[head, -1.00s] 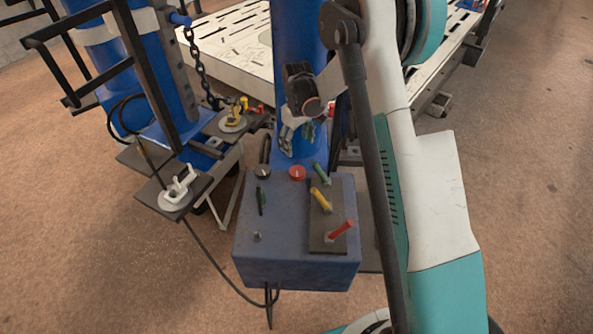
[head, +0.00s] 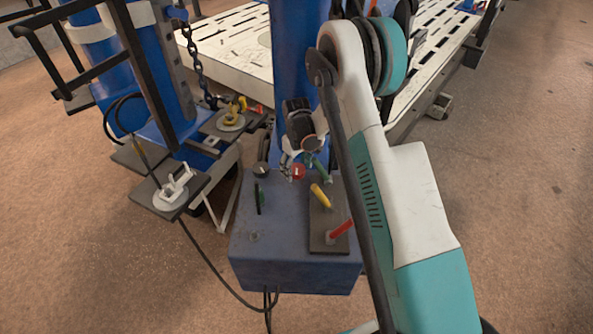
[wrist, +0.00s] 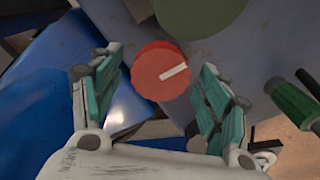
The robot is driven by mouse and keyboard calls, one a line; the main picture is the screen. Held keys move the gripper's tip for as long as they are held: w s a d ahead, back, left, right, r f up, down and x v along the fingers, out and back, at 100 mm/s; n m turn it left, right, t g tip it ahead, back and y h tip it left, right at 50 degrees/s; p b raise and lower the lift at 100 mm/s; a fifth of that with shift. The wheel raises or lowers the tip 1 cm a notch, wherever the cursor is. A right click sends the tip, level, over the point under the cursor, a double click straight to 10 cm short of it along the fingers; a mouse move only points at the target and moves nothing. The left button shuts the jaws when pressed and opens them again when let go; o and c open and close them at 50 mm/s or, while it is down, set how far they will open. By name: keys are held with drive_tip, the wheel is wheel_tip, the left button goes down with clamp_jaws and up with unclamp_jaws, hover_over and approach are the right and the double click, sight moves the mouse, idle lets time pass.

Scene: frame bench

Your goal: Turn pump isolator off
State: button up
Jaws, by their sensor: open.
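The pump isolator appears to be the red round knob (head: 298,172) at the back of the blue control box (head: 262,243). In the wrist view the red knob (wrist: 160,71) carries a white bar mark that runs nearly level, tilted slightly up to the right. My gripper (wrist: 152,98) is open, with one teal-padded finger on each side of the knob as seen from the wrist. I cannot tell whether the fingers reach down around it. In the head view my gripper (head: 300,166) is over the back of the box and partly covers the knob.
A green lever (head: 318,167) stands close right of the knob; it also shows in the wrist view (wrist: 294,101). A yellow lever (head: 321,196) and a red lever (head: 340,230) stand on a dark plate nearer. A dark green lever (head: 259,198) is at left. A blue post (head: 298,60) rises behind.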

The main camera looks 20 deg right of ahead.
drive_tip(key=shift+f, duration=0.25)
drive_tip(key=c, duration=1.1)
drive_tip(key=shift+o, duration=0.2)
